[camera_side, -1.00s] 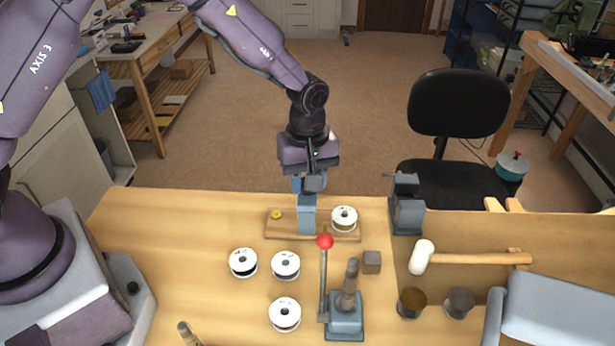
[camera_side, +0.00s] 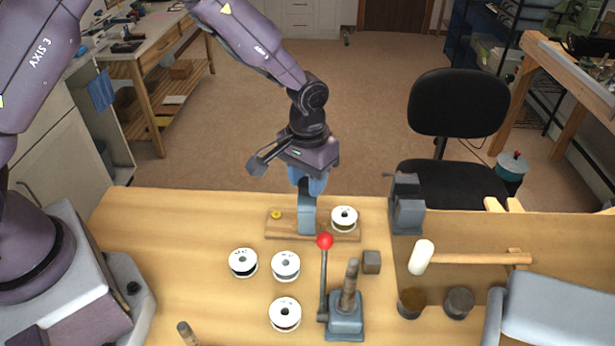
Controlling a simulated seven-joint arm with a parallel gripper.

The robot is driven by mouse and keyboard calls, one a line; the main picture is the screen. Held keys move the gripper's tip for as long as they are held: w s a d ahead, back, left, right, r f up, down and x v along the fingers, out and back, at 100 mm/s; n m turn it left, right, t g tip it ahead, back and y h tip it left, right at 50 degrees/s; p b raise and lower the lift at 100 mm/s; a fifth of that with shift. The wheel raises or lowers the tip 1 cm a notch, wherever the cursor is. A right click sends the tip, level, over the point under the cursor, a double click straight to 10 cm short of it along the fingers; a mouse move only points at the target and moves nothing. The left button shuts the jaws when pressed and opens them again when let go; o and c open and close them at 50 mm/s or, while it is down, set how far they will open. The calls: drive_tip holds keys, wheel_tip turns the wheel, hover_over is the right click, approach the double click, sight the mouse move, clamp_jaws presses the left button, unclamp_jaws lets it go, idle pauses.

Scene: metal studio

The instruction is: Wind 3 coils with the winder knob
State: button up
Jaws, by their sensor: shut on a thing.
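The winder (camera_side: 307,215) is a blue-grey upright post on a wooden board (camera_side: 330,237) at the back of the bench. A white spool (camera_side: 344,218) sits at the board's right end and a small yellow piece (camera_side: 276,215) at its left end. My gripper (camera_side: 308,186) points down at the top of the winder and is shut on the winder knob. The knob itself is hidden by my gripper and wrist, so its turn angle cannot be read.
White spools (camera_side: 243,263) lie in front of the board. A red-balled lever (camera_side: 324,241) on a blue-grey base (camera_side: 345,325) stands just in front of it. A small grey block (camera_side: 372,262), a vise (camera_side: 407,210) and a mallet (camera_side: 470,259) are to the right. The bench's left side is mostly clear.

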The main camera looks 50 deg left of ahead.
drive_tip(key=m, duration=0.4)
drive_tip(key=shift+m, duration=0.3)
drive_tip(key=m, duration=0.4)
drive_tip(key=shift+m, duration=0.3)
drive_tip(key=m, duration=0.4)
drive_tip(key=shift+r+m, duration=0.1)
drive_tip(key=shift+m, duration=0.2)
drive_tip(key=m, duration=1.2)
drive_tip(key=shift+m, duration=0.3)
drive_tip(key=m, duration=0.4)
drive_tip(key=shift+m, duration=2)
